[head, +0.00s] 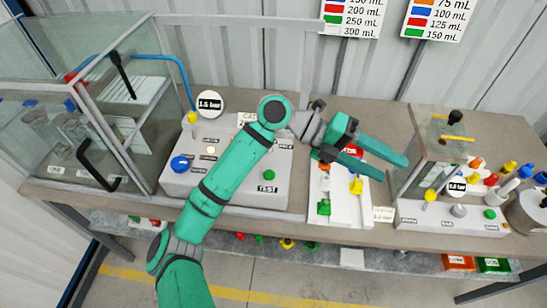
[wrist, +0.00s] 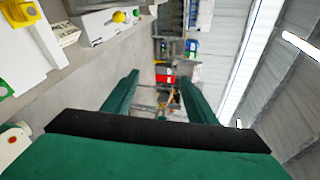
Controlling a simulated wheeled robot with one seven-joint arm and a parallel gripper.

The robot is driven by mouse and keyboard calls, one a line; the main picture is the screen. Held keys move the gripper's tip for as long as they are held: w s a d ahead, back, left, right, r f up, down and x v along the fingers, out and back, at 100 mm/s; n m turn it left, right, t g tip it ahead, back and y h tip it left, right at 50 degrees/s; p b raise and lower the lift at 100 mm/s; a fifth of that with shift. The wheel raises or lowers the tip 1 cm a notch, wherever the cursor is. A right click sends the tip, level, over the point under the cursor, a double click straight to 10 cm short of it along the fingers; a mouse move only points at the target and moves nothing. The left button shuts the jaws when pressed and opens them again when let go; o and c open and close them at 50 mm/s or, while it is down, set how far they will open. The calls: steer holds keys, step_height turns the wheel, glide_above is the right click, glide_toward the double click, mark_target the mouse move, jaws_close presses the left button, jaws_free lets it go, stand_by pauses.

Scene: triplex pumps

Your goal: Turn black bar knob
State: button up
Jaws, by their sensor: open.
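A black knob (head: 455,116) stands on top of the clear-sided box at the right in the head view. A yellow bar lies just in front of it. I cannot tell whether this is the bar knob of the task. My gripper (head: 394,167) is open and empty, above the bench, pointing right toward the clear-sided box and apart from the black knob. Its two green fingers show in the wrist view (wrist: 148,80) with nothing between them; no black knob is clear there.
The glass enclosure (head: 62,55) has a black door handle (head: 97,164). A grey test panel (head: 180,190) with a gauge (head: 211,103) is partly hidden behind my arm. A white tray (head: 345,213) with colored fittings lies below my gripper. Several colored fittings stand at the right.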

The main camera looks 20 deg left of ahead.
steer(key=w+a+f+n+t+y, duration=0.1)
steer(key=a+f+n+y, duration=0.3)
steer(key=a, duration=0.7)
steer(key=w+a+f+y, duration=0.15)
steer(key=a+y, duration=0.35)
steer(key=a, duration=0.5)
steer(key=s+a+n+g+y, duration=0.1)
steer(key=s+a+n+y, duration=0.15)
steer(key=a, duration=0.65)
steer(key=s+a+n+y, duration=0.1)
steer(key=s+a+y, duration=0.2)
steer(key=a, duration=0.7)
steer(key=shift+m, duration=0.25)
steer(key=f, duration=0.9)
steer(key=shift+w+d+f, duration=0.1)
steer(key=shift+w+d, duration=0.15)
steer(key=shift+d, duration=0.1)
steer(key=c, duration=0.6)
steer(key=shift+s, duration=0.1)
steer(key=c, duration=0.5)
